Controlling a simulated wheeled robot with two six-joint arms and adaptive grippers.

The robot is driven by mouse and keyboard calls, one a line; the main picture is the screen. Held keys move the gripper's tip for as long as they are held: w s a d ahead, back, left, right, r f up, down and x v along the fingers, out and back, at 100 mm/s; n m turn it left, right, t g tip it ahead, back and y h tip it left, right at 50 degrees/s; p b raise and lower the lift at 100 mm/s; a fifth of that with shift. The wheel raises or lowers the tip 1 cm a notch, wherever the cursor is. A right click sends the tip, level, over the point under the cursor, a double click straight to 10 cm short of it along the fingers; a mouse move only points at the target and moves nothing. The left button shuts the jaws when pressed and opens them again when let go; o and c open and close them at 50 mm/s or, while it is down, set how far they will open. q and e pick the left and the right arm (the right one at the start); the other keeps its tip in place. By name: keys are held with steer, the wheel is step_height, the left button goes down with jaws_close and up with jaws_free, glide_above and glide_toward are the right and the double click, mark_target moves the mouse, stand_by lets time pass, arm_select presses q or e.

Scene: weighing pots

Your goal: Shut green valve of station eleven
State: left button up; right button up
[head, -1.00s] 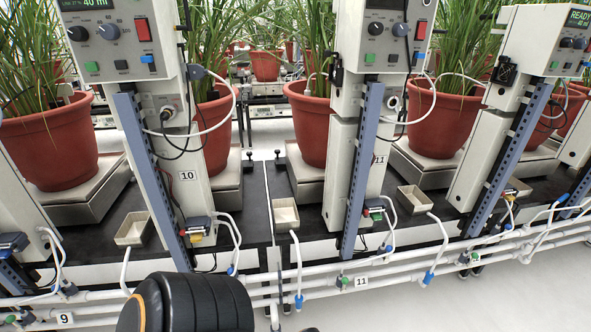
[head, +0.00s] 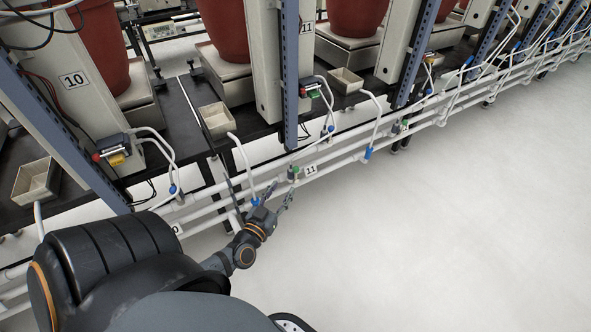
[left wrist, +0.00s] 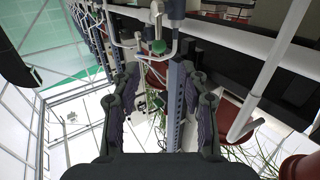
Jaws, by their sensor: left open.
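The green valve (head: 295,170) of station eleven sits on the white pipes just left of the "11" label (head: 310,170). It also shows in the left wrist view (left wrist: 158,46), above and beyond the fingertips. My left gripper (head: 281,191) is open and empty, in front of the pipes, a little below and left of the valve in the head view. In the left wrist view its two fingers (left wrist: 161,75) are spread apart, with the valve between their lines and apart from them. My right gripper is not in view.
White pipes (head: 345,152) run along the bench front. A blue hose fitting (head: 255,202) is close to my left gripper. A blue-grey post (head: 290,75) stands above the valve. Station ten's box (head: 113,147) is at left. The floor (head: 460,220) at right is clear.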

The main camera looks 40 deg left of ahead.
mark_target(296, 171)
arm_select(q)
steer(key=w+b, duration=0.1)
steer(key=w, duration=0.2)
steer(key=w+a, duration=0.1)
steer(key=w, duration=0.3)
steer(key=w+a+b, duration=0.1)
steer(key=w, duration=0.2)
steer(key=shift+w+b, duration=0.15)
steer(key=shift+b, duration=0.2)
jaws_close()
